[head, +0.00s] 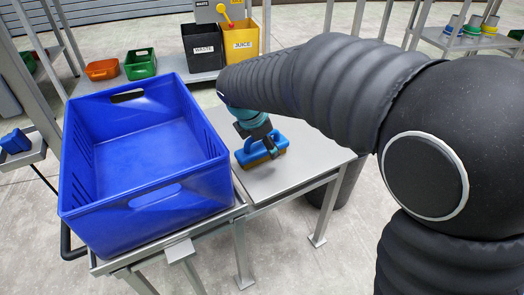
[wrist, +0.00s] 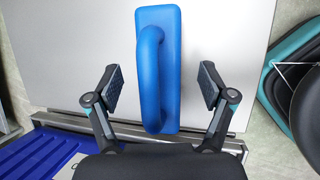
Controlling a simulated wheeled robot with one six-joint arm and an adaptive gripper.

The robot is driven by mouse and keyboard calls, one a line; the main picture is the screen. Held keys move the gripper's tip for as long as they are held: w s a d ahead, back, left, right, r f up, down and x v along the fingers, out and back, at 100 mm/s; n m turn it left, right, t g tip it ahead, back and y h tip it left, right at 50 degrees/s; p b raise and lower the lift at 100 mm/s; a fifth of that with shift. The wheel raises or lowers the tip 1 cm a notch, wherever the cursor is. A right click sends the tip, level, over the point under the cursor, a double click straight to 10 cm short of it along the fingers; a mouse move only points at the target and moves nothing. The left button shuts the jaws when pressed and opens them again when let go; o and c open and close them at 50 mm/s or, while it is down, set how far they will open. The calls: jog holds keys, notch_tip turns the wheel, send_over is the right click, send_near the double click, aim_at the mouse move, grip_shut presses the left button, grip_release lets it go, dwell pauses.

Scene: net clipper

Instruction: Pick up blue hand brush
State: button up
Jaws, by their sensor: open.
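The blue hand brush (head: 258,150) lies on the grey table (head: 310,160), just right of the big blue crate, with its bristles down. In the wrist view the brush (wrist: 171,60) has its arched handle (wrist: 150,75) facing the camera and its long side running up the picture. My gripper (wrist: 154,87) is open, with one finger on each side of the brush and a gap on both sides. In the head view my gripper (head: 262,138) is over the brush and partly hides it.
The empty blue crate (head: 150,195) stands left of the brush, its rim close to my gripper. Waste (head: 203,48) and juice (head: 243,44) bins stand behind. A dark bin with a teal rim (wrist: 280,65) is beside the table in the wrist view.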

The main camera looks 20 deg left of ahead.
jog(key=shift+x, duration=0.75)
jog(key=c, duration=1.4)
jog(key=shift+o, duration=0.2)
jog(key=shift+r, duration=0.1)
jog(key=shift+r, duration=0.55)
jog(key=r, duration=0.1)
jog(key=r+p, duration=0.1)
jog(key=r, duration=0.1)
jog(key=shift+d+r, duration=0.25)
jog(key=shift+r, duration=0.05)
jog(key=s+d+r, duration=0.1)
jog(key=d+r, duration=0.2)
jog(key=d, duration=0.2)
jog(key=s+d+r+p, duration=0.1)
jog(key=s+d+r, duration=0.1)
jog(key=d, duration=0.3)
jog(key=shift+s+d+r, duration=0.15)
jog(key=shift+d+r, duration=0.2)
jog(key=shift+r, duration=0.25)
